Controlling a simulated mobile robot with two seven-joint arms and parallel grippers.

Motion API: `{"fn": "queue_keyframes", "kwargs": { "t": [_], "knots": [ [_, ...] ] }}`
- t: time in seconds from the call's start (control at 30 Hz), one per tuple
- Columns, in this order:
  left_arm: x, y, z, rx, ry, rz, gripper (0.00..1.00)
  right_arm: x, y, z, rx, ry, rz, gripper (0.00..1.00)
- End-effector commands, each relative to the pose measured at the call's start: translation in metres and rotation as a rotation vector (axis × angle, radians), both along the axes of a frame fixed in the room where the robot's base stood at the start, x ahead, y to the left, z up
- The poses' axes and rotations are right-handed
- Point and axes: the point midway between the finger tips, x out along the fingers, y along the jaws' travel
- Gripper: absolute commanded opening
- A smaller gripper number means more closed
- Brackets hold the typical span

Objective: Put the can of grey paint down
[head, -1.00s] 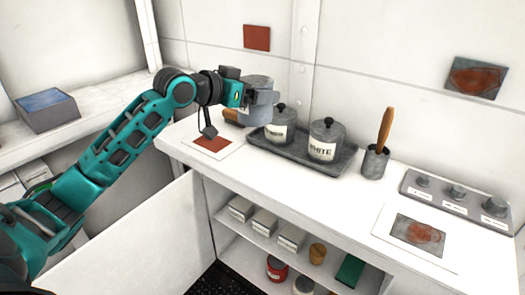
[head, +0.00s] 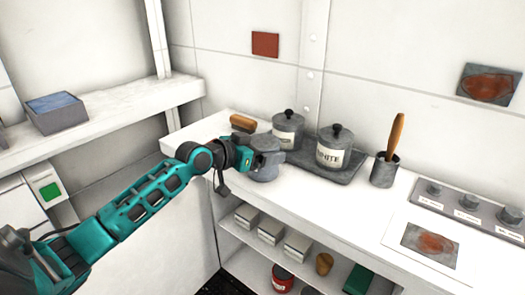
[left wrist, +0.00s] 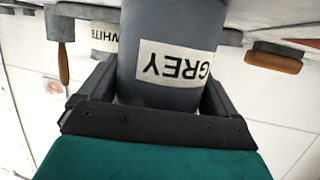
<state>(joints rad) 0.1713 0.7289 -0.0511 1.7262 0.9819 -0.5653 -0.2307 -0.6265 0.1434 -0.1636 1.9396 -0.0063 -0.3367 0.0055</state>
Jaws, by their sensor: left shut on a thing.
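The can of grey paint (head: 266,165) is in my left gripper (head: 257,157), low at the left end of the white counter (head: 330,205). In the left wrist view the can (left wrist: 170,65) stands between the two dark fingers, and its GREY label reads upside down. I cannot tell whether its base touches the counter. The can is in front of the left part of the dark tray (head: 345,174). My right gripper is not in view.
The tray holds a lidded can (head: 288,130) and a WHITE can (head: 335,148). A brush with a wooden handle (head: 243,123) lies behind my gripper. A grey pot (head: 384,171) with a wooden-handled tool stands right of the tray. Bare counter lies in front of the tray.

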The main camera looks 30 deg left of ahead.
Motion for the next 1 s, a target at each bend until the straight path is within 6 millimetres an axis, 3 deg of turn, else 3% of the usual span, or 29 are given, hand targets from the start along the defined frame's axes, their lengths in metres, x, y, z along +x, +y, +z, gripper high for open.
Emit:
{"fn": "queue_keyframes", "kwargs": {
  "t": [0.27,0.3,0.37,0.7,1.0],
  "knots": [
    [0.000,0.000,-0.001,-0.001,-0.005,0.001,0.42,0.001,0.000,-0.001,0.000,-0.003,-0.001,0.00],
    [0.000,0.000,-0.003,-0.001,0.000,0.000,0.93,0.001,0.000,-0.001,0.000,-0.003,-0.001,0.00],
    [0.000,0.000,-0.002,-0.001,0.000,0.000,0.98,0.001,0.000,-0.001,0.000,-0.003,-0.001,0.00],
    [-0.001,0.001,0.002,-0.001,0.001,0.000,1.00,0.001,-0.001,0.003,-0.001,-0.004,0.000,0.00],
    [-0.038,0.011,0.011,0.001,0.004,0.001,1.00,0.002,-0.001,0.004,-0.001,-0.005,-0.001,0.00]
  ]
}}
